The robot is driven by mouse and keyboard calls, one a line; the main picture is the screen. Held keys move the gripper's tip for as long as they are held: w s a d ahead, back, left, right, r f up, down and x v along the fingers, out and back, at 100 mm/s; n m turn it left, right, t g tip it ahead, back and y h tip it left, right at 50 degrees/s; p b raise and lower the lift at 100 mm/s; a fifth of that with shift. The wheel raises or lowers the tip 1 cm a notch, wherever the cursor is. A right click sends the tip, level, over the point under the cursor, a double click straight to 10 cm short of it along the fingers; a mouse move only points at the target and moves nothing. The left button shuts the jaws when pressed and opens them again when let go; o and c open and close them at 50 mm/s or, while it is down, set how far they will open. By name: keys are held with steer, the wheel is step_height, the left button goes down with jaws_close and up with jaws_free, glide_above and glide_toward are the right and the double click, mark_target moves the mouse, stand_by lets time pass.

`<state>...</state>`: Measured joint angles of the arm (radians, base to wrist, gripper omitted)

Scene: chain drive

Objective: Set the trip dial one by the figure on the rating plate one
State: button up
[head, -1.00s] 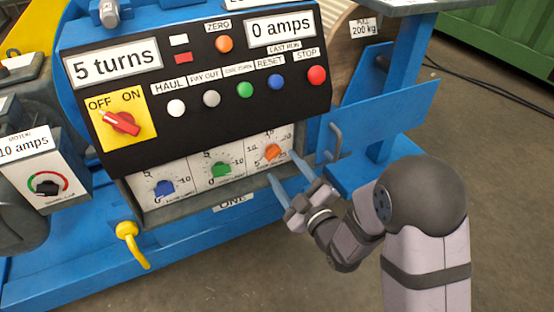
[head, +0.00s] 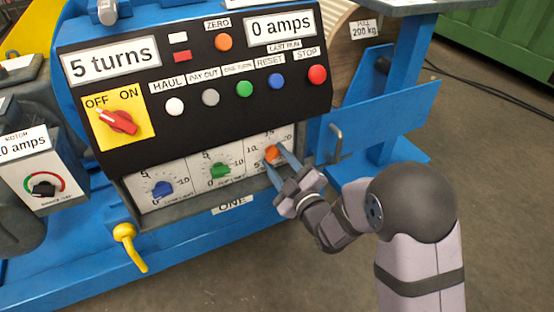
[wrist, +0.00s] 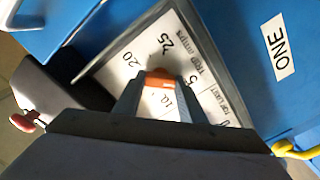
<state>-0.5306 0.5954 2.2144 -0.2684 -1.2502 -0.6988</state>
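The trip dial is an orange knob (head: 271,153) at the right end of the white scale strip, low on the panel marked ONE (head: 232,204). My gripper (head: 275,155) has its two fingers on either side of this knob. In the wrist view the orange knob (wrist: 160,79) lies between the fingertips, beside printed figures 20 and 25 and the words TRIP AMPS. I cannot tell whether the fingers press on it. The knob's pointer is partly hidden. A rating plate (head: 22,143) marked MOTOR is at the far left, cut off by the picture edge, with "0 amps" showing.
A green dial (head: 219,170) and a blue dial (head: 161,188) sit left of the orange one. Above are push buttons, a red OFF/ON switch (head: 118,122) and displays reading 5 turns and 0 amps. A grey handle (head: 335,143) stands right of the panel.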

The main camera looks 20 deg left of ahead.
steer(key=shift+m, duration=0.4)
steer(key=m+p, duration=0.1)
steer(key=m, duration=0.4)
steer(key=shift+m+p, duration=0.3)
steer(key=shift+p, duration=0.1)
steer(key=m+p, duration=0.1)
steer(key=m, duration=0.2)
steer(key=shift+m, duration=0.3)
steer(key=shift+m+p, duration=0.55)
steer(key=shift+m, duration=1.15)
steer(key=o, duration=1.1)
steer(key=shift+p+v, duration=1)
steer(key=shift+v, duration=2.7)
